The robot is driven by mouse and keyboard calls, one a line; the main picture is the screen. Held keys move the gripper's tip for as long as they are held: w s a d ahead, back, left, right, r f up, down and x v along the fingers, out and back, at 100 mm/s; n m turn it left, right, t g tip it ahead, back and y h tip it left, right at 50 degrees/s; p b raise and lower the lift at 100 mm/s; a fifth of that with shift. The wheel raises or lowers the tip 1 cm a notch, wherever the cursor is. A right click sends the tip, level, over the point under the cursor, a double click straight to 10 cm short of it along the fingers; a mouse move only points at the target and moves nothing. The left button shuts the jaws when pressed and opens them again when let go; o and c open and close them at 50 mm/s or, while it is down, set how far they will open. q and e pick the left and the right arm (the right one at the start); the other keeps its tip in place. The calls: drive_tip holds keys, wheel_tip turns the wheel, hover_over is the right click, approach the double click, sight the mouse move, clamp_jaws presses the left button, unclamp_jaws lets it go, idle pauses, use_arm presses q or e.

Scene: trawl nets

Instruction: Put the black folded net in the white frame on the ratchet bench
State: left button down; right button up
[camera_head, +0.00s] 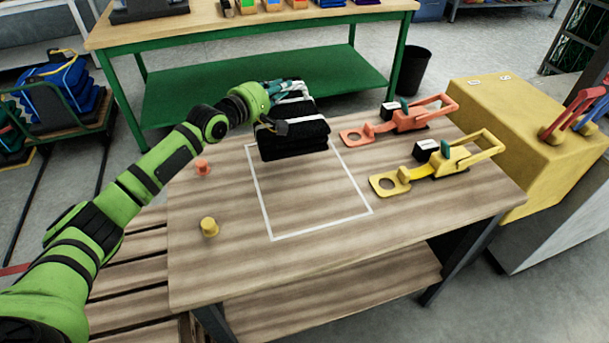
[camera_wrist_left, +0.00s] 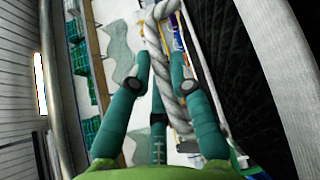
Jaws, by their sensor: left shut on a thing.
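The black folded net (camera_head: 293,141) is a thick stack with a white band around it. In the head view it is at the far end of the white frame (camera_head: 318,231), hiding much of that frame's far edge. I cannot tell whether it touches the wooden ratchet bench (camera_head: 225,270). My left gripper (camera_head: 293,90) is at the net's top, with its fingers closed about a grey twisted rope (camera_wrist_left: 160,60). In the left wrist view the net (camera_wrist_left: 255,75) fills the right side, beside the fingers (camera_wrist_left: 165,85). My right gripper is out of view.
An orange ratchet (camera_head: 405,118) and a yellow ratchet (camera_head: 440,165) lie right of the frame. An orange peg (camera_head: 202,167) and a yellow peg (camera_head: 209,227) stand left of it. A green-legged table (camera_head: 250,30) is behind. The frame's near part is clear.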

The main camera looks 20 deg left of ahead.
sight(301, 128)
use_arm(q)
drive_tip(key=shift+w+a+r, duration=0.4)
drive_tip(key=shift+a+r, duration=0.25)
drive_tip(key=shift+a, duration=0.05)
drive_tip(key=s+d+f+p, duration=0.1)
drive_tip(key=s+d+f, duration=0.1)
drive_tip(key=d, duration=0.1)
drive_tip(key=s+d+f+p, duration=0.1)
drive_tip(key=s+d+f, duration=0.1)
drive_tip(key=s+d+f+p, duration=0.2)
drive_tip(key=s+d, duration=0.1)
drive_tip(key=shift+s+d+f, duration=0.1)
drive_tip(key=shift+d+f, duration=0.15)
drive_tip(key=shift+d, duration=0.05)
drive_tip(key=shift+f, duration=2.15)
drive_tip(key=shift+d, duration=0.1)
drive_tip(key=c, duration=1.4)
unclamp_jaws()
drive_tip(key=shift+s+f, duration=0.1)
drive_tip(key=shift+f, duration=0.25)
drive_tip(key=shift+o, duration=1.3)
drive_tip(key=shift+s, duration=0.1)
